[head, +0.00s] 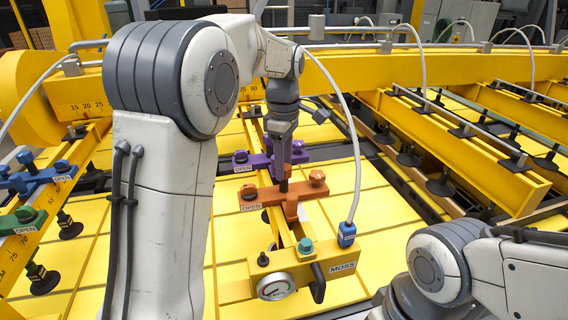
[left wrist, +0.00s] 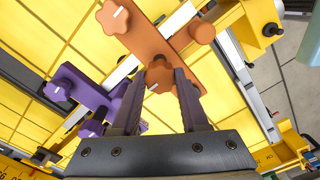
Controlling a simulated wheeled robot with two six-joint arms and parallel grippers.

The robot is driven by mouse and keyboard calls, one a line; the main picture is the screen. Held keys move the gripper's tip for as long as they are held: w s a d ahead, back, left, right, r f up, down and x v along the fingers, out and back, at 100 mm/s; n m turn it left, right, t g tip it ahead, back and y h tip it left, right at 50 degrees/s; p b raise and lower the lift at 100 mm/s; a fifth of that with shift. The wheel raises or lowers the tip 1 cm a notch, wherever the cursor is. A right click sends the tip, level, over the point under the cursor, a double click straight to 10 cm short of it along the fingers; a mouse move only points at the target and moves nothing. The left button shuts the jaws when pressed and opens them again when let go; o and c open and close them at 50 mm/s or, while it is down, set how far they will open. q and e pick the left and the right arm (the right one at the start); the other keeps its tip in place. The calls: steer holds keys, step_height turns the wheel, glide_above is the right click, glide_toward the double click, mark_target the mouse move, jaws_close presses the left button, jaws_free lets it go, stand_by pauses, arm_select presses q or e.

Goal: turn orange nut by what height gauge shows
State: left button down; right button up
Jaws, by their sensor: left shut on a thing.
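An orange clamp bar (head: 270,193) with knobs at its ends and an OPEN label sits across a yellow beam. My left gripper (head: 284,184) points down at the bar's middle. In the left wrist view its dark fingers (left wrist: 160,85) are closed on a star-shaped orange nut (left wrist: 159,73), partly hidden by them. The orange bar (left wrist: 148,38) with a white-marked knob lies beyond it. A round dial gauge (head: 275,287) faces me on the yellow end block; its reading is too small to tell. My right gripper is out of view; only its arm shows at lower right.
A purple clamp (head: 255,160) stands just behind the orange one. Blue (head: 40,180) and green (head: 22,221) clamps are at the left. A white hose rises from a blue fitting (head: 347,233) right of the gripper. Yellow beams with suction cups fill the right side.

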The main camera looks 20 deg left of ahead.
arm_select(q)
steer(key=shift+w+r, duration=0.1)
steer(key=shift+c, duration=2.1)
jaws_free()
steer(key=shift+r, duration=0.2)
step_height(320, 180, up, 8)
steer(key=shift+r+b, duration=0.2)
steer(key=shift+b, duration=0.65)
steer(key=shift+r, duration=0.8)
